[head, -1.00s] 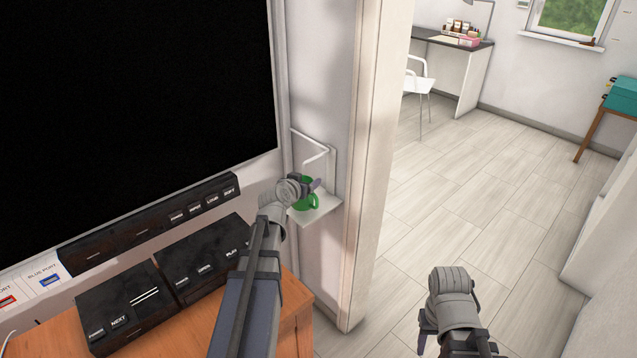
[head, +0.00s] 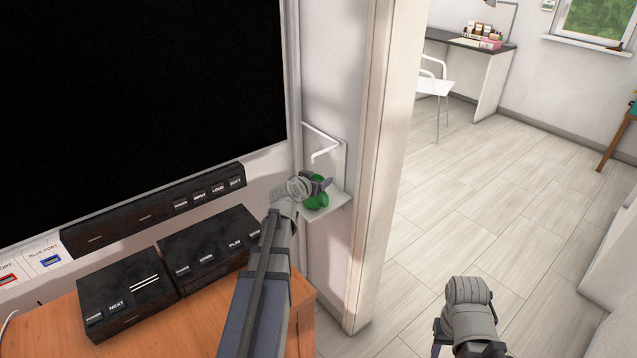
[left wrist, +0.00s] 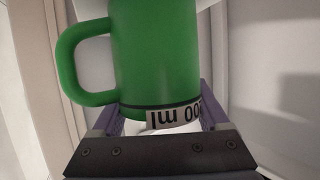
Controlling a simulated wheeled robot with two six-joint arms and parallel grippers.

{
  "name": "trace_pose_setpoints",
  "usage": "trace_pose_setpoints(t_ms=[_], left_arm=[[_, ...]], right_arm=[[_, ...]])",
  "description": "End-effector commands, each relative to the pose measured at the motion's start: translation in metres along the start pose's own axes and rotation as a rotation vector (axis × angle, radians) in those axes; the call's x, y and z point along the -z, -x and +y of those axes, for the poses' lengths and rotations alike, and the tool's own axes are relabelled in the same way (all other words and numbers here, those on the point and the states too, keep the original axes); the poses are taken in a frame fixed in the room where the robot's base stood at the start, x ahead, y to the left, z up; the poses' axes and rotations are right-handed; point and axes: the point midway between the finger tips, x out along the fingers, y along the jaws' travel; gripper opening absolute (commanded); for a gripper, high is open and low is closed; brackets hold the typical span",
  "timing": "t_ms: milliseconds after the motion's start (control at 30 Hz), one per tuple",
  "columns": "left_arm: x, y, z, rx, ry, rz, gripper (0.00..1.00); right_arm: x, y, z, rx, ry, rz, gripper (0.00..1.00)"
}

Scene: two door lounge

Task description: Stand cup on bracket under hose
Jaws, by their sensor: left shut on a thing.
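A green cup (head: 317,195) is at the small white bracket (head: 332,209) on the wall beside the doorway. In the left wrist view the cup (left wrist: 152,60) has its handle on the left and a printed label near one end. My left gripper (head: 318,184) is shut on the cup, its fingers on either side of it. Whether the cup's base touches the bracket is hard to tell. A white bent hose (head: 322,143) comes out from the wall above the cup. My right gripper (head: 437,345) is low over the floor, mostly hidden by its wrist and cut by the frame.
A large black screen (head: 140,95) fills the left. Black boxes with labelled buttons (head: 125,290) stand on a wooden cabinet (head: 200,335) below it. The door frame (head: 375,180) is close right of the bracket. Open floor, a white chair (head: 437,85) and a desk lie beyond.

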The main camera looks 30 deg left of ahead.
Motion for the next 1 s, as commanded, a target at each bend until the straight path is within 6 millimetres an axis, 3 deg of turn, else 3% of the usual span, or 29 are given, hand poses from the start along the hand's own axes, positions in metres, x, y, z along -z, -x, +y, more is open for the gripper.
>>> trace_pose_setpoints(t_ms=[200,233,400,733,1000], left_arm=[[-0.004,-0.002,0.000,0.000,0.001,0.000,0.18],[-0.003,-0.001,0.000,0.000,0.000,0.000,0.81],[-0.002,-0.001,0.000,0.000,0.001,0.000,1.00],[0.003,0.001,0.000,0.000,0.001,0.000,1.00],[0.003,0.056,0.001,0.002,0.002,0.001,1.00]], right_arm=[[0.000,-0.004,-0.001,0.000,0.000,0.000,0.50],[0.000,-0.003,0.000,0.000,0.000,0.000,0.50],[0.000,-0.002,0.000,0.000,0.000,0.000,0.50],[0.000,0.003,0.000,0.000,0.000,0.000,0.50],[-0.001,0.024,0.002,0.000,0.000,0.000,0.50]])
